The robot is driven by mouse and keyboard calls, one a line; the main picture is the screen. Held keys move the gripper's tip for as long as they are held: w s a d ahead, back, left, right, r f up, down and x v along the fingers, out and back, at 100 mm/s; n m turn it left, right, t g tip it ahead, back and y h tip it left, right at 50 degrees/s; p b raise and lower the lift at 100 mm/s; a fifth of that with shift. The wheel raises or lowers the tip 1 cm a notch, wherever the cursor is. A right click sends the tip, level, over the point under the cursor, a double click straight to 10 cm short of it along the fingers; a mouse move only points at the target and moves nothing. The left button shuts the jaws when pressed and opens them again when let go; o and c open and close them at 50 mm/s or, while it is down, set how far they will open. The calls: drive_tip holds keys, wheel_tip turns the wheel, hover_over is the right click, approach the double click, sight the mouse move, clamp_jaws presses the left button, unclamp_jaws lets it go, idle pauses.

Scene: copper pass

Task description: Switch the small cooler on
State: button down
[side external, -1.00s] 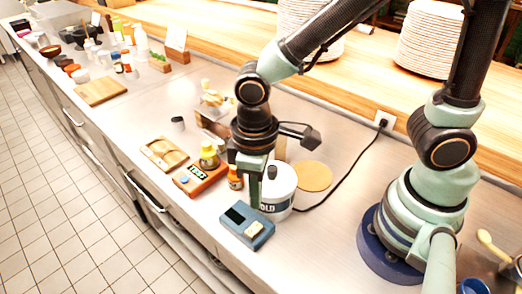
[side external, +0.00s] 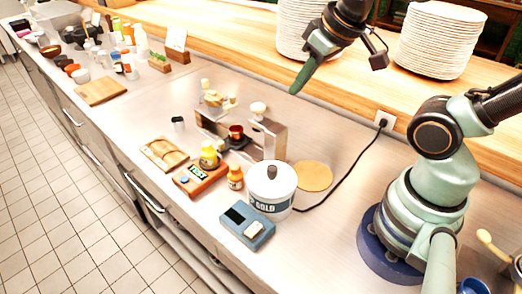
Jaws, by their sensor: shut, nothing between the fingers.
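The small cooler is a white lidded tub (side external: 271,186) with a dark knob on top and a dark label that seems to read COLD. A blue box (side external: 246,238) lies in front of it, with a dark panel (side external: 235,215) and a cream rocker switch (side external: 254,228). The panel shows no visible light. I cannot tell which way the rocker is tilted. My gripper (side external: 298,89) is shut and empty, raised high above the counter behind the cooler, well apart from the box.
A black cable (side external: 352,172) runs from the cooler area to a wall outlet (side external: 385,120). Plate stacks (side external: 440,40) stand on the back ledge.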

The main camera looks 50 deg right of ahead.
drive_tip(key=shift+d+r, duration=0.1)
drive_tip(key=m+g, duration=0.6)
drive_tip(key=m, duration=3)
hover_over(251, 231)
wheel_tip(251, 231, down, 7)
drive_tip(key=shift+s+r, duration=0.1)
drive_tip(key=shift+r, duration=0.1)
drive_tip(key=shift+f, duration=0.15)
wheel_tip(251, 231, down, 14)
drive_tip(key=shift+r, duration=0.15)
